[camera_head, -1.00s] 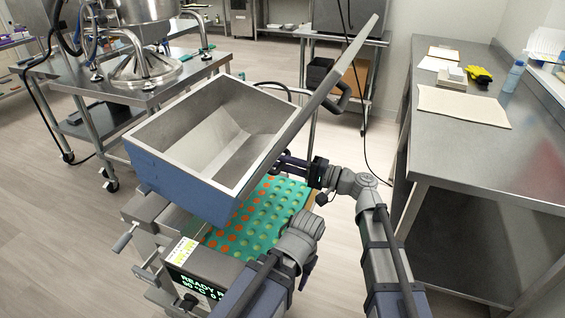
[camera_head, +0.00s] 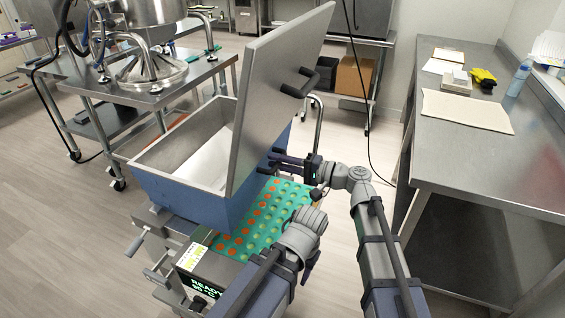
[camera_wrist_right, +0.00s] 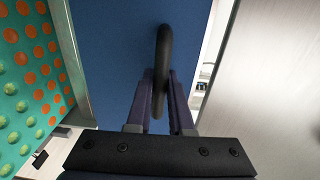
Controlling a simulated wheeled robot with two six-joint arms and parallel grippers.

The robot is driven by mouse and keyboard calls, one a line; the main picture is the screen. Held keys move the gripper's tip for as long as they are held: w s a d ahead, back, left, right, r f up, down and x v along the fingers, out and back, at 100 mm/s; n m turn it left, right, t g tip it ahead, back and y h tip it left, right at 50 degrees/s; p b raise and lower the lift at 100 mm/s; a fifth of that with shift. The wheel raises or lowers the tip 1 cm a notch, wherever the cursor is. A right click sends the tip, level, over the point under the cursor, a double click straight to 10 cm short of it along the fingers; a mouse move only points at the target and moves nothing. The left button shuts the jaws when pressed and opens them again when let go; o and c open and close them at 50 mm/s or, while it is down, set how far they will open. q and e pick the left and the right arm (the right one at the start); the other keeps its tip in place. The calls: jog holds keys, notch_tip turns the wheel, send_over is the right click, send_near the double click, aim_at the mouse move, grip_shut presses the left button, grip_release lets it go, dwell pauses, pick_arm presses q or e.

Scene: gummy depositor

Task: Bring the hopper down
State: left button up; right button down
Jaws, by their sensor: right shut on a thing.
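The hopper (camera_head: 168,190) is a blue-sided, open-topped metal bin above the depositor (camera_head: 217,270), with its lid (camera_head: 275,85) raised and standing steeply over its right side. The lid's black handle (camera_head: 296,84) faces right. My right gripper (camera_head: 272,163) is at the hopper's right side. In the right wrist view, my right gripper (camera_wrist_right: 160,85) is shut on a black handle (camera_wrist_right: 164,45) on the hopper's blue wall (camera_wrist_right: 110,50). My left gripper (camera_head: 311,262) is low in front of the machine, mostly hidden behind its own wrist, so its jaws cannot be read.
A teal mold tray (camera_head: 262,228) with orange and green cavities lies under the hopper's right side. A steel bench (camera_head: 470,150) stands at the right, and a steel cart (camera_head: 150,98) with a kettle is behind on the left. Floor is clear at the left.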

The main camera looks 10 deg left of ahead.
jog(key=shift+w+a+r, duration=0.1)
jog(key=c, duration=1.1)
grip_release()
jog(key=shift+a, duration=0.15)
jog(key=shift+s+d, duration=0.25)
jog(key=shift+d, duration=1.05)
jog(key=shift+s+d, duration=0.3)
jog(key=shift+d, duration=1.05)
jog(key=shift+s+d, duration=0.25)
jog(key=shift+d, duration=1.05)
